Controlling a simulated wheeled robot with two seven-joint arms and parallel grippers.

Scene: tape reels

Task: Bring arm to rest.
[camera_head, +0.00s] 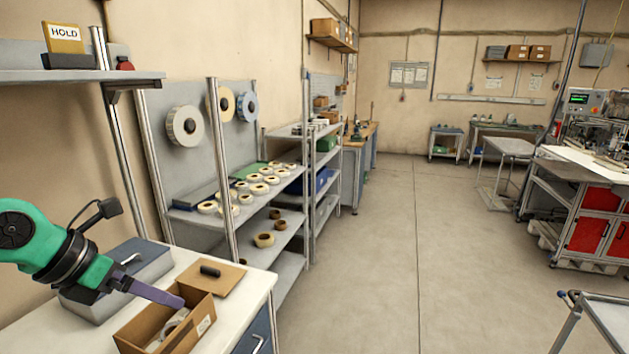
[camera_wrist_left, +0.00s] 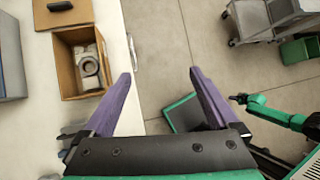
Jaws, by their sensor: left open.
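My left arm comes in from the left in the head view, and its gripper (camera_head: 178,300) has purple fingers near an open cardboard box (camera_head: 205,325) on the white counter. In the left wrist view the two purple fingers (camera_wrist_left: 160,78) are spread wide with nothing between them. They are beside the same box (camera_wrist_left: 63,88), which lies to their left with pale reels (camera_wrist_left: 88,68) inside. A green and black arm (camera_wrist_left: 270,110), seemingly my right one, shows at the right of the wrist view; its gripper end is too small to read.
A grey case (camera_head: 120,275) and a brown lid (camera_head: 217,277) with a dark handle are on the counter (camera_head: 262,283). Shelves with several tape reels (camera_head: 262,188) stand behind it. A trolley (camera_head: 605,310) is at lower right. The middle floor is clear.

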